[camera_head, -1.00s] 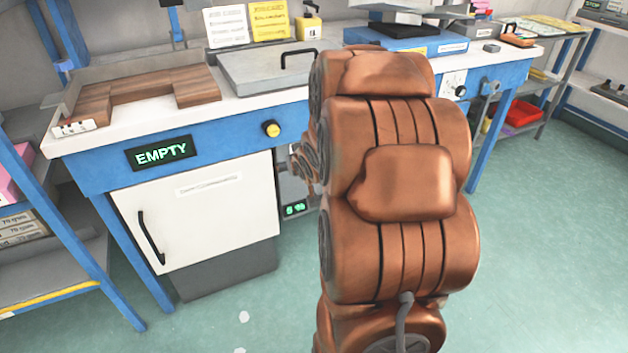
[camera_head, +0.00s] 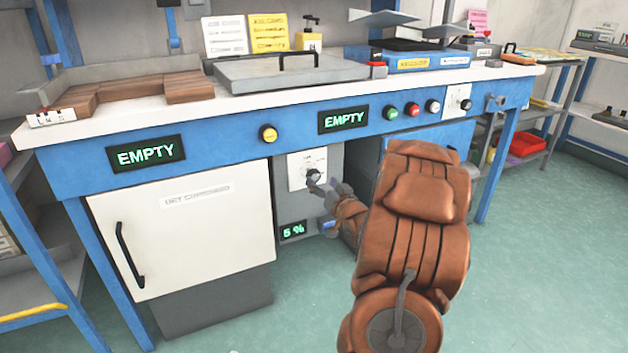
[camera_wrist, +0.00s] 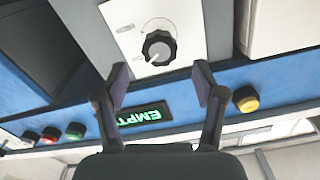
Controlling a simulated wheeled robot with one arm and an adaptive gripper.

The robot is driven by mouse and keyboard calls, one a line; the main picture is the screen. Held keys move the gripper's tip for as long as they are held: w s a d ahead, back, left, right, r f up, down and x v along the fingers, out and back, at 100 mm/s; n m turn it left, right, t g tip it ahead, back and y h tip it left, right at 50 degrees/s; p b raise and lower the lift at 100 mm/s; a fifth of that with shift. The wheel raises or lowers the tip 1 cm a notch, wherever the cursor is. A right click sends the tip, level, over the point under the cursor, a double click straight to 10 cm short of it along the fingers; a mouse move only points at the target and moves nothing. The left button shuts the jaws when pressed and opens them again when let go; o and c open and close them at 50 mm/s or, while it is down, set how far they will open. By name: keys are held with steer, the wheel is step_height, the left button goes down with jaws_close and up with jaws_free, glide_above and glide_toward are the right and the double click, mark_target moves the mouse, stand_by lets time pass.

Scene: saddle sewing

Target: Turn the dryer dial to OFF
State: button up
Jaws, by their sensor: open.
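The dryer dial (camera_head: 313,176) is a dark round knob on a pale plate (camera_head: 300,170) on the grey panel under the bench. In the wrist view the dial (camera_wrist: 158,48) is black and grey with a pale pointer mark, and the plate's lettering is too small to read. My gripper (camera_wrist: 161,88) is open and empty, with the dial just beyond and between its two fingertips in that view. In the head view my gripper (camera_head: 322,188) is close beside the dial, partly in front of the panel; contact cannot be made out.
A white cabinet door (camera_head: 185,230) stands left of the panel. A "5 %" display (camera_head: 293,231) is below the dial. A yellow button (camera_head: 268,133), an "EMPTY" display (camera_head: 343,119) and several coloured buttons line the blue bench front. Open floor lies in front.

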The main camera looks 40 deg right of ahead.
mark_target(315, 176)
steer(key=x, duration=0.2)
steer(key=b+x, duration=0.1)
steer(key=x, duration=0.1)
steer(key=shift+w+f, duration=0.25)
steer(key=shift+w+d+r+b, duration=0.15)
steer(key=shift+w+d+b, duration=0.2)
steer(key=shift+w, duration=0.3)
steer(key=c, duration=1.2)
steer(key=shift+o, duration=0.2)
